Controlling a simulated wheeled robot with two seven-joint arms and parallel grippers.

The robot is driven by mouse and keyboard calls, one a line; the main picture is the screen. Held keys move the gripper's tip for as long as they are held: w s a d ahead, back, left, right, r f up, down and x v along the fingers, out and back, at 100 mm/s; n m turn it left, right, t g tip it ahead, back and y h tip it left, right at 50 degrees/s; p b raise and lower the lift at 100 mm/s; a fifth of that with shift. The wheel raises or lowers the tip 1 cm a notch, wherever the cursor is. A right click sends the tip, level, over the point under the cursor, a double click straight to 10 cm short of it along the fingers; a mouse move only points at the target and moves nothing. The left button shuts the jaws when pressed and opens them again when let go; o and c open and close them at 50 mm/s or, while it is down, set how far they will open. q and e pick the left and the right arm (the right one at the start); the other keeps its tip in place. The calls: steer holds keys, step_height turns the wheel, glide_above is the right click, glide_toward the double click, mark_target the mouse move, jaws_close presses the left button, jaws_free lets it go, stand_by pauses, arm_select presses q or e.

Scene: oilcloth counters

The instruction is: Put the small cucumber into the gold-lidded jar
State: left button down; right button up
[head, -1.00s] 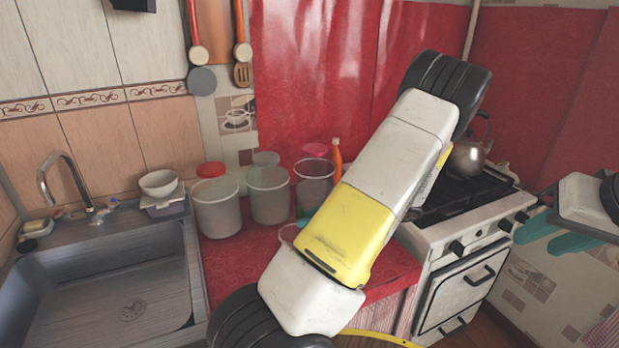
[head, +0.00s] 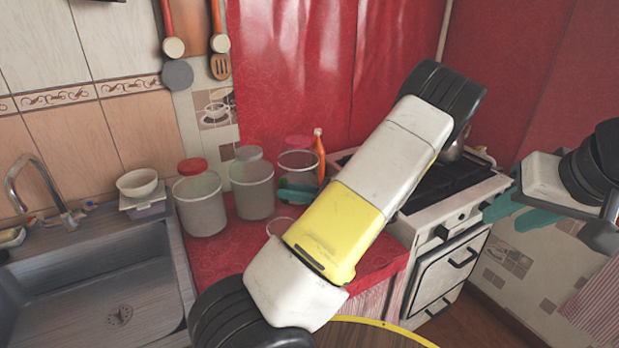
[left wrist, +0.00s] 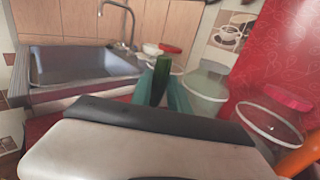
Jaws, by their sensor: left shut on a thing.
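My left gripper (head: 297,193) has teal fingers that show in front of the right-hand clear jar (head: 298,163), partly behind my arm. In the left wrist view the left gripper (left wrist: 162,88) is shut on a dark green small cucumber (left wrist: 162,72), which sticks up between the fingers. The cucumber is not clear in the head view. Two more clear jars, a left one (head: 203,207) and a middle one (head: 253,193), stand beside it. Red (head: 192,165), grey (head: 248,153) and pink (head: 298,142) lids show behind the jars; I see no clearly gold one. My right gripper (head: 515,212) is open and empty at the right.
A stove (head: 455,225) stands right of the red counter (head: 225,262). Some bare counter shows before the jars.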

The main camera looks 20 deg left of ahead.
arm_select(q)
steer(key=shift+f, duration=2.5)
steer(key=c, duration=1.2)
jaws_free()
steer(key=shift+o, duration=0.2)
steer(key=d, duration=0.7)
steer(key=shift+w+d, duration=0.35)
steer(key=shift+d, duration=0.05)
